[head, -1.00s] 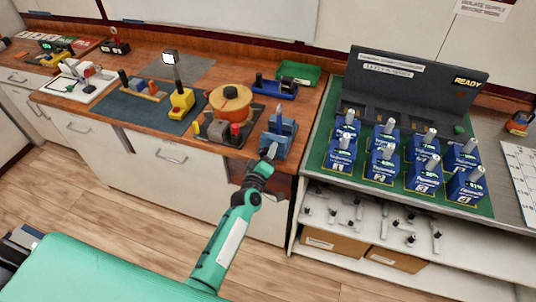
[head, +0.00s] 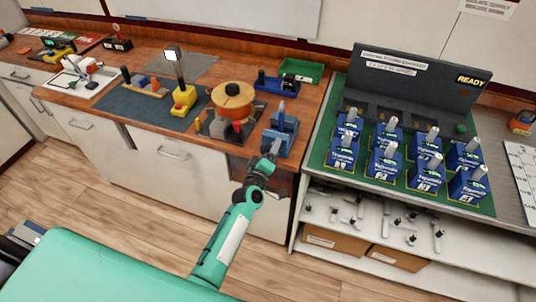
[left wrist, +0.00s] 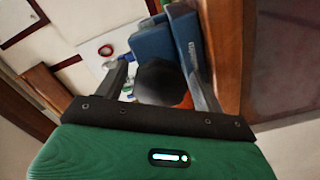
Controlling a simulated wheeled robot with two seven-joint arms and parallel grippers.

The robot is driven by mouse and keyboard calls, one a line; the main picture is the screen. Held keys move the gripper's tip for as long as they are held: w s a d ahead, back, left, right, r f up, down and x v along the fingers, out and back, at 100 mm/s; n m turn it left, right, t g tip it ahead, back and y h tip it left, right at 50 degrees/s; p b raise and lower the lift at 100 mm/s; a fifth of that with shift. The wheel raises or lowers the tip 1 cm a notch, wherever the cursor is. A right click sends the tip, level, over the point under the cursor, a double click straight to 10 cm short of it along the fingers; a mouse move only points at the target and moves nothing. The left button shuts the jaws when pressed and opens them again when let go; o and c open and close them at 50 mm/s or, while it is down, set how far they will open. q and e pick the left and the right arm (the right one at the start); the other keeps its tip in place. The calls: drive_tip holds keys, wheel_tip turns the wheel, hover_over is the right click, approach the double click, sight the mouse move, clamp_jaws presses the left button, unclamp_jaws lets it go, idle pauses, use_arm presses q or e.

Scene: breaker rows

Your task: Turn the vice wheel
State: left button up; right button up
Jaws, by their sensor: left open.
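The blue vice (head: 281,133) stands at the right front corner of the wooden bench. My left gripper (head: 272,147) is at its front side. In the left wrist view the vice shows as blue blocks (left wrist: 155,45) beyond the fingers. My left gripper (left wrist: 160,76) is open there, with one finger on each side of a dark round part (left wrist: 161,83), which looks like the vice wheel. I cannot tell whether the fingers touch it. A small orange patch (left wrist: 186,101) shows beside it. My right gripper is not in view.
An orange reel (head: 232,100) on a dark base stands left of the vice. Several blue breakers (head: 382,160) stand on a green mat to the right. The bench's front edge is close to my gripper.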

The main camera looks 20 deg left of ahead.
use_arm(q)
drive_tip(key=s+b, duration=0.3)
drive_tip(key=s, duration=1)
drive_tip(key=shift+s+a, duration=0.25)
drive_tip(key=shift+s, duration=0.15)
